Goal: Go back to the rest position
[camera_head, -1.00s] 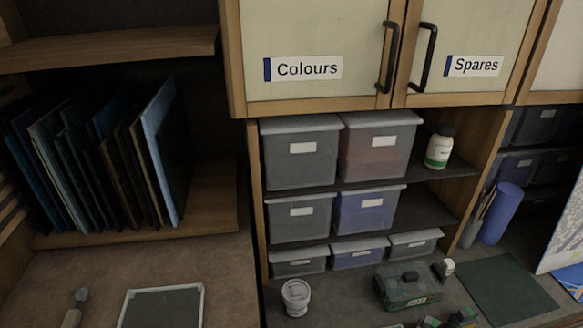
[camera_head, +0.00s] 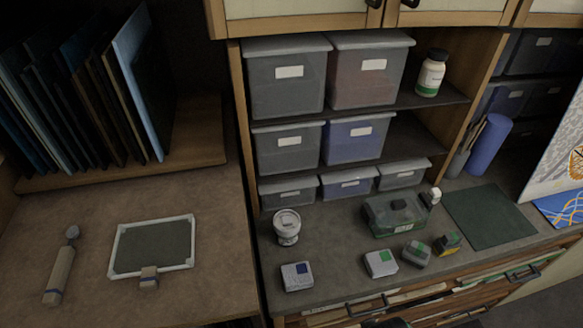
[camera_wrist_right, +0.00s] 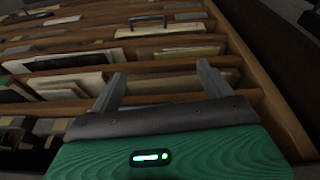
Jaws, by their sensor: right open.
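My right gripper (camera_wrist_right: 162,90) shows in the right wrist view. Its two grey fingers are spread wide with nothing between them. It is over an open slotted drawer or rack (camera_wrist_right: 150,64) with flat pieces standing in it. In the head view I cannot make out either gripper clearly; a small dark shape shows at the bottom edge, and I cannot tell what it is. My left gripper does not show.
A framed dark panel (camera_head: 153,246) and a roller-like tool (camera_head: 61,272) lie at left. A green mat (camera_head: 489,216) is clear.

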